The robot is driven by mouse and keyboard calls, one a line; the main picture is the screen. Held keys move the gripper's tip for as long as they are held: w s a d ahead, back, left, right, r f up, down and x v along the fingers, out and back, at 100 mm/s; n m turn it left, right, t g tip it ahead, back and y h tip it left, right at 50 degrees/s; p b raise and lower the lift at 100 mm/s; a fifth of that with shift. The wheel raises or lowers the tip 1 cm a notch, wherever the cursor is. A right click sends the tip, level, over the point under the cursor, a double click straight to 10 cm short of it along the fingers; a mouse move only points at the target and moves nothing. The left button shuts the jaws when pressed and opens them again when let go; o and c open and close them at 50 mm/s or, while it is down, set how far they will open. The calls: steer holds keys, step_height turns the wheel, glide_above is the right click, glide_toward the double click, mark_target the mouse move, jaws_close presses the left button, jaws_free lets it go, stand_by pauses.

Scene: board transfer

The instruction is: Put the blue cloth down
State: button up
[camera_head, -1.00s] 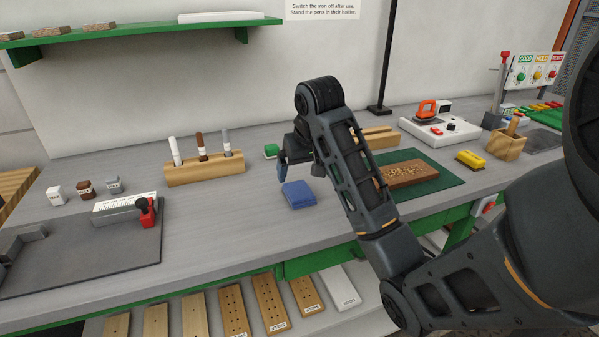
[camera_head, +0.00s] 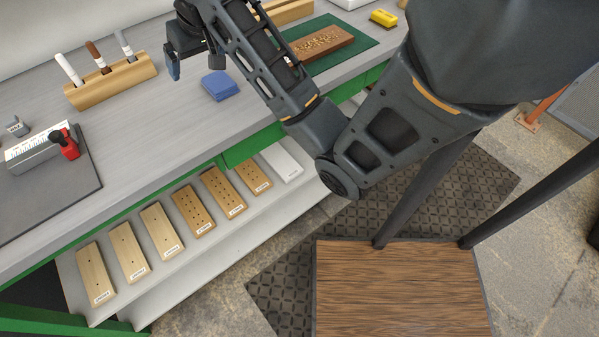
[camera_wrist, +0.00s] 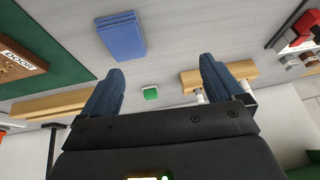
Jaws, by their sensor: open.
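The blue cloth (camera_head: 220,86) lies folded flat on the grey bench top, left of the brown board on the green mat. It also shows in the wrist view (camera_wrist: 121,37), beyond the fingertips and apart from them. My gripper (camera_head: 174,68) is left of the cloth and above the bench in the head view. In the wrist view its two blue fingers (camera_wrist: 160,72) are spread wide with nothing between them.
The brown board (camera_head: 322,43) lies on a green mat (camera_head: 361,43). A grey mat (camera_head: 60,185) carries a red-handled tool. Bare bench lies around the cloth. Several wooden boards lie on a shelf below.

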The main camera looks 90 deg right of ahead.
steer(key=w+a+f+t, duration=0.1)
steer(key=w+a, duration=0.1)
steer(key=a, duration=0.2)
steer(key=w+a+f+t, duration=0.1)
steer(key=w+a+f, duration=0.1)
steer(key=a, duration=0.3)
steer(key=w+a+f+n+t+y, duration=0.1)
steer(key=w+a, duration=0.1)
steer(key=a, duration=0.2)
steer(key=shift+a+f, duration=0.15)
steer(key=shift+f, duration=0.05)
steer(key=s+a+f+t, duration=0.2)
steer(key=a, duration=0.5)
steer(key=s+a+f+t, duration=0.1)
steer(key=s+a, duration=0.1)
steer(key=a, duration=0.4)
steer(key=s+a+n+t, duration=0.25)
steer(key=s+a, duration=0.45)
steer(key=s, duration=0.4)
steer(key=s+r+n+t+y, duration=0.2)
steer(key=s+r+n, duration=0.4)
steer(key=s, duration=0.7)
steer(key=shift+s+d+r, duration=0.25)
steer(key=shift+s+r, duration=0.15)
steer(key=shift+r, duration=0.3)
